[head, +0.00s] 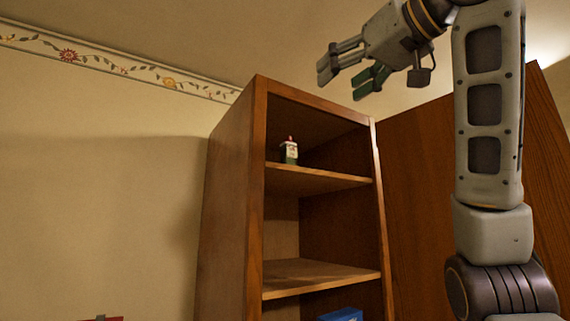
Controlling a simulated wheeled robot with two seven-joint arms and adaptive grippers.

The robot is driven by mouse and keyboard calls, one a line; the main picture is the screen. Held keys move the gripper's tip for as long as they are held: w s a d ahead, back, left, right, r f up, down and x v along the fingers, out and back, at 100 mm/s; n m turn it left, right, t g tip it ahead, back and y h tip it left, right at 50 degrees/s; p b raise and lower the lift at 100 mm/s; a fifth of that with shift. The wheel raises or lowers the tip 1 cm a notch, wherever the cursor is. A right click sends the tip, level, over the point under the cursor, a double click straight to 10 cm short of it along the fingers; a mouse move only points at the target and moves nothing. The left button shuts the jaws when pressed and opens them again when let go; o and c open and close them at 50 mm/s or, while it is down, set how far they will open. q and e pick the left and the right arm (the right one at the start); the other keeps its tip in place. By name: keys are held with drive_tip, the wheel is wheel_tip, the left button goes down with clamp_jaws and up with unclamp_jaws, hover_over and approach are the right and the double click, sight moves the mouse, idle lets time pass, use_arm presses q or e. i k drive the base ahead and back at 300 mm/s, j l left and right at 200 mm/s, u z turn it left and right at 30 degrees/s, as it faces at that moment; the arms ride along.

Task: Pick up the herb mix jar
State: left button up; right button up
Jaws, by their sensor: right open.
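A small green and white container with a reddish top (290,152) stands upright near the left side of the cabinet's upper shelf. It may be the herb mix jar, but its label is too small to read. My right gripper (343,81) is open and empty. It shows above the container and to its right, in front of the cabinet's upper part, with its fingers pointing left. My left gripper is out of view.
The tall wooden cabinet (231,180) has an open front. Its upper shelf (325,179) is otherwise bare, as is the middle shelf (330,277). A blue item (343,314) sits lower down. A wooden door or panel (420,160) stands to the right, behind my arm.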

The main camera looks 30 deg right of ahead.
sight(287, 150)
drive_tip(key=i+l, duration=0.2)
drive_tip(key=i, duration=0.2)
drive_tip(key=i+l, duration=0.2)
drive_tip(key=i, duration=0.2)
